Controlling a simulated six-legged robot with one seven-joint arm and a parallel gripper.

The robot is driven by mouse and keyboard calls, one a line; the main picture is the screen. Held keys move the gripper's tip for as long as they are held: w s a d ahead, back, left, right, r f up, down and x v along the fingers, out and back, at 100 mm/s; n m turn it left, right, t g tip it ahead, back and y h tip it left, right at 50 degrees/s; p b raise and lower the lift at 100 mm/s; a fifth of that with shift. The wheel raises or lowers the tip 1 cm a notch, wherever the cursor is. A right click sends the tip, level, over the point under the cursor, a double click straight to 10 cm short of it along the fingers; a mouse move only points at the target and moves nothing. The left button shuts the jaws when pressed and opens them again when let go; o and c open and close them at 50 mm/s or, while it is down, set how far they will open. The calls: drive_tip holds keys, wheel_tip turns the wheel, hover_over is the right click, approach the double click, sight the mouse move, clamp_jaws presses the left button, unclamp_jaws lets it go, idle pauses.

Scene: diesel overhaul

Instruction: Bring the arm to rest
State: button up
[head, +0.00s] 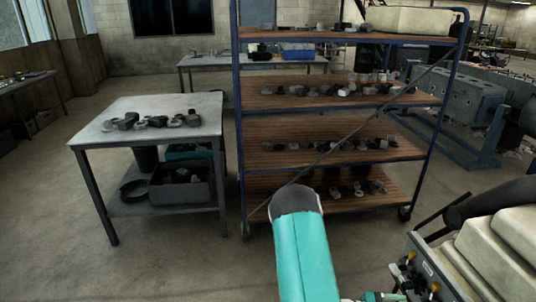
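My arm rises from the bottom centre of the head view, with a teal link (305,262) and a dark grey rounded joint (296,202) at its upper end. I cannot tell whether the arm touches anything. My gripper does not show in this view, so its fingers and anything in them are hidden.
The rack has blue posts and wooden shelves bearing several small metal parts. A grey table (90,135) with parts and bins stands left. An engine block (465,100) on a blue stand is at right. Pale machinery (500,250) fills the lower right. The left floor is clear.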

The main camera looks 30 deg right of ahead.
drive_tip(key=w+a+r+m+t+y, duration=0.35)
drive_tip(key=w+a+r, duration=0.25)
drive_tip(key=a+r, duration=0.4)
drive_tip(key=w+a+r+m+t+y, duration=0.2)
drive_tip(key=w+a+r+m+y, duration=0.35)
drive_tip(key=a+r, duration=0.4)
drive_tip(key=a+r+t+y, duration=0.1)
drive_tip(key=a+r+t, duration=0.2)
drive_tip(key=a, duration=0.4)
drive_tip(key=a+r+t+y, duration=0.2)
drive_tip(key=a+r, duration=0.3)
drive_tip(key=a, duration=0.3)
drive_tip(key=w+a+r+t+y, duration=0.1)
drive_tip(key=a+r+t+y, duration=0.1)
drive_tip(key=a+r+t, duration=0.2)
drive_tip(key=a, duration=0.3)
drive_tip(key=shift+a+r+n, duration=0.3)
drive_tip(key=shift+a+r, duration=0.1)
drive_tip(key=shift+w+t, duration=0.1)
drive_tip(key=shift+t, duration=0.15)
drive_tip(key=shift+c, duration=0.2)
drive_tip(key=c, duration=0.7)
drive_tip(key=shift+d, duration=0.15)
